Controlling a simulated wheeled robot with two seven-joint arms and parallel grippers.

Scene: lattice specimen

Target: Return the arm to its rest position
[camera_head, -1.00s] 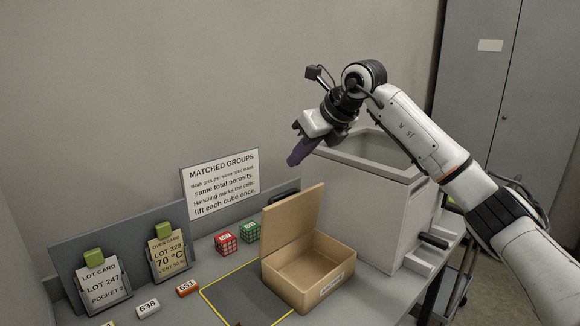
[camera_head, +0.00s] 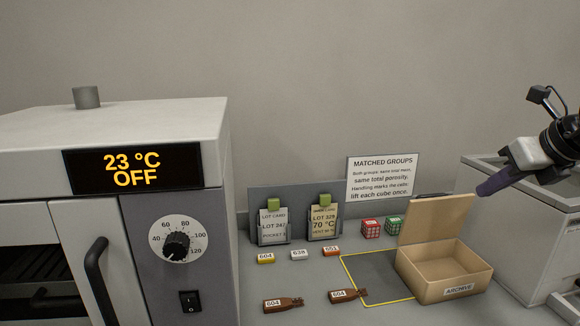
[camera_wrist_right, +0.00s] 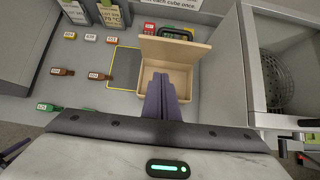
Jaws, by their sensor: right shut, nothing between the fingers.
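My right gripper (camera_head: 482,188) is at the right edge of the head view, above and right of the open archive box. Its purple fingers are together and empty. In the right wrist view the closed fingers (camera_wrist_right: 163,80) point down over the cardboard archive box (camera_wrist_right: 178,52), whose lid stands open. The box (camera_head: 445,275) looks empty inside in the head view. Most of my right arm is outside the head view.
An oven (camera_head: 110,160) reading 23 °C OFF fills the left. Lot card holders (camera_head: 273,227), a red cube (camera_head: 371,228), a green cube (camera_head: 394,225), and brown tagged pieces (camera_head: 283,303) are on the bench. A grey open-topped container (camera_wrist_right: 250,90) stands right of the box.

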